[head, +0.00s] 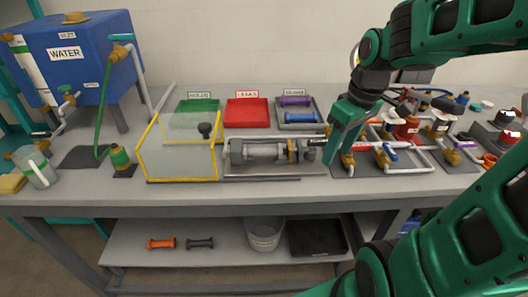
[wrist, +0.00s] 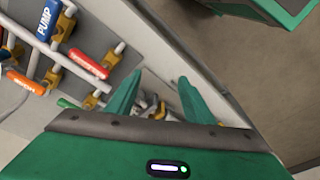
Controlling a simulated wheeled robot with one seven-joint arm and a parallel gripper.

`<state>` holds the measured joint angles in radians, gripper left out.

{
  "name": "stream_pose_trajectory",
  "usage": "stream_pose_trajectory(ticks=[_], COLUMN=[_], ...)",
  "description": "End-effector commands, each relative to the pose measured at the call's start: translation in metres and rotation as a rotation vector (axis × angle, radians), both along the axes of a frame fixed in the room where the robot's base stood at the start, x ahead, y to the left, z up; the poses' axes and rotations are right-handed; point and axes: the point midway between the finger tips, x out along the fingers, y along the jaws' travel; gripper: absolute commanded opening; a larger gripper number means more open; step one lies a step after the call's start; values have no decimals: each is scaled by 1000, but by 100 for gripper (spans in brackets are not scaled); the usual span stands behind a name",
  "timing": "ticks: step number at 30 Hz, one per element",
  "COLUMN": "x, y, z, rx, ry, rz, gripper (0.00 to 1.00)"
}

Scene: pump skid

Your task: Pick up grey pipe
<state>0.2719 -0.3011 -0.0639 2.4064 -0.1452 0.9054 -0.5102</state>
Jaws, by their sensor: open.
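A dark grey pipe (head: 199,243) with flanged ends lies on the lower shelf under the bench, right of an orange pipe (head: 160,243) of the same shape. The grey pipe is not recognisable in the wrist view. My gripper (head: 332,158) is above the bench top at the right end of the clear-guarded fixture, well above and to the right of the grey pipe. In the wrist view my gripper (wrist: 157,82) has its two green fingers apart, with no pipe held between them. Small fittings show beyond the fingers.
A bucket (head: 264,238) and a black tray (head: 317,238) stand on the lower shelf. The bench front edge (head: 200,202) overhangs it. The guarded fixture (head: 180,162), pipework (head: 410,160), and a tray with purple (head: 296,100) and blue (head: 299,117) pipes occupy the bench top.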

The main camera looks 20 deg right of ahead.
Motion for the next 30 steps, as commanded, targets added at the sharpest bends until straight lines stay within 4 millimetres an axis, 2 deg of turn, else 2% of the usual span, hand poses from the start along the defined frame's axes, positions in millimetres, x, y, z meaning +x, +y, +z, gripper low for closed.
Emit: stream_pose_trajectory(ticks=[1, 3, 6, 9, 15, 24, 30], x=[27, 60, 97, 122, 142, 152, 155], y=[12, 31, 57, 78, 98, 111, 114], z=[0, 2, 4, 7, 4, -34, -44], rx=[6, 15, 29, 40, 50, 50, 49], ry=[-30, -87, -168, -237, -302, -303, -304], rz=[155, 370, 630, 815, 970, 973, 971], gripper=[47, 47, 47, 47, 47, 47, 47])
